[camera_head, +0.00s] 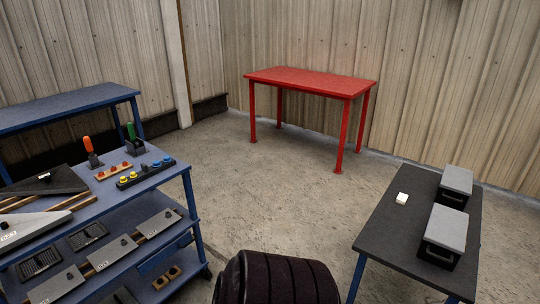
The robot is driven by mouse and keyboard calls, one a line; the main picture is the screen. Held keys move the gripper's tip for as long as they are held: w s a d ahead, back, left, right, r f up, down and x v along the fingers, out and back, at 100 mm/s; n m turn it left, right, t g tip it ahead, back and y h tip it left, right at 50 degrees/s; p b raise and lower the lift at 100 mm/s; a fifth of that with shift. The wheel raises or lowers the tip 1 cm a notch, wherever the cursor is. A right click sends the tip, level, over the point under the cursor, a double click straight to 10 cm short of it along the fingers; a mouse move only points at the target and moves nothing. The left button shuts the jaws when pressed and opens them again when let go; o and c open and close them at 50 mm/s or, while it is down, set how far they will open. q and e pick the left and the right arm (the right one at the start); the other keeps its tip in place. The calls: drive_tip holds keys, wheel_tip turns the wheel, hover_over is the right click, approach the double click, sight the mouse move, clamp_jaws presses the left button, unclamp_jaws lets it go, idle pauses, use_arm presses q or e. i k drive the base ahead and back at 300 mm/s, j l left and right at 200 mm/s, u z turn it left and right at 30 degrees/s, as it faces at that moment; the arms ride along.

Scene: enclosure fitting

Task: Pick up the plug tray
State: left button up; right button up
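No part is labelled as the plug tray. A narrow dark tray (145,175) with yellow and blue round plugs lies on the top of the blue cart at the left. Just behind it is a light wooden strip (107,175) with red round pieces. I cannot tell for certain which of the two is the plug tray. Neither of my grippers shows in the head view.
The blue cart (180,172) also holds orange-handled (88,145) and green-handled (131,131) tools and flat panels on its shelves. A red table (310,80) stands at the back. A dark table (385,235) at right carries two grey-lidded boxes (444,230) and a white block (402,198).

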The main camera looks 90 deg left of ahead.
sight(146, 172)
drive_tip(key=u, duration=2.5)
